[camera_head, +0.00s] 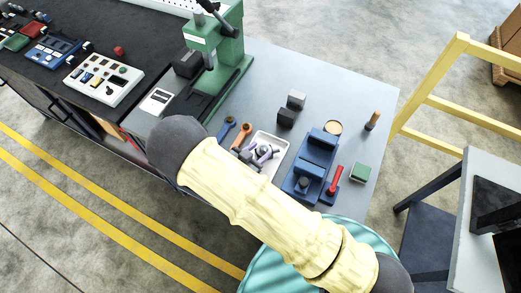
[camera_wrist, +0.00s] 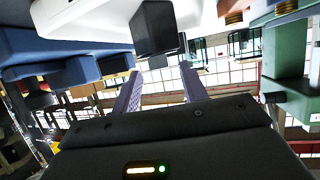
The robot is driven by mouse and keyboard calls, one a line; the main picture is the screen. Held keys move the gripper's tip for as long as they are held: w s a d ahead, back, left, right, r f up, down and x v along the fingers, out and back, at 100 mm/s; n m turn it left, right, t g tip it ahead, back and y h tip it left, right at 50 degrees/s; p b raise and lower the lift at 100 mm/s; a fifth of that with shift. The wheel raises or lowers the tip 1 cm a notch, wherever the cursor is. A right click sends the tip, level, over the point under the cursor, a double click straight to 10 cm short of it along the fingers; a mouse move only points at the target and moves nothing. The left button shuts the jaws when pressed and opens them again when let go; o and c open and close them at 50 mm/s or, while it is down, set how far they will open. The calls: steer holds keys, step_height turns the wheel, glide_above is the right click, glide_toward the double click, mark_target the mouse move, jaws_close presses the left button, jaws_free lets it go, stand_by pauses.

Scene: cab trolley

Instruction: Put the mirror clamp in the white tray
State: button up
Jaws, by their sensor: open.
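The white tray (camera_head: 283,143) sits on the grey trolley top, partly hidden behind my arm in the head view; a white edge that looks like it is at top left in the wrist view (camera_wrist: 85,18). My gripper (camera_wrist: 160,70) is open, its two purple fingers apart with nothing between them. In the head view the purple fingers (camera_head: 264,152) appear over the tray. I cannot tell for sure which part is the mirror clamp. A dark block (camera_head: 286,117) stands behind the tray, and looks like the black block (camera_wrist: 155,28) beyond the fingers in the wrist view.
A green press (camera_head: 228,60) stands back left. Free top lies at back right.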

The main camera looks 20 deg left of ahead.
steer(key=b+v, duration=0.2)
steer(key=v, duration=0.8)
steer(key=shift+s+b, duration=0.3)
steer(key=shift+r, duration=0.15)
steer(key=w+d+r+g+y, duration=0.2)
steer(key=w+r+g+y, duration=0.15)
steer(key=w, duration=0.95)
steer(key=w+d+r+n+g+y, duration=0.1)
steer(key=w+d+r+g+y, duration=0.1)
steer(key=w+d+r, duration=0.5)
steer(key=s+d+r+g, duration=0.1)
steer(key=s+d, duration=0.3)
steer(key=d, duration=0.4)
steer(key=s+d+r+n+g+h, duration=0.1)
steer(key=s+d, duration=0.3)
steer(key=d, duration=0.5)
steer(key=s+d+r+n+g, duration=0.1)
steer(key=s+d+r+g, duration=0.2)
steer(key=d, duration=0.6)
steer(key=shift+s+d+r, duration=0.25)
steer(key=shift+s+r, duration=0.05)
steer(key=shift+s, duration=0.35)
steer(key=shift+h, duration=0.25)
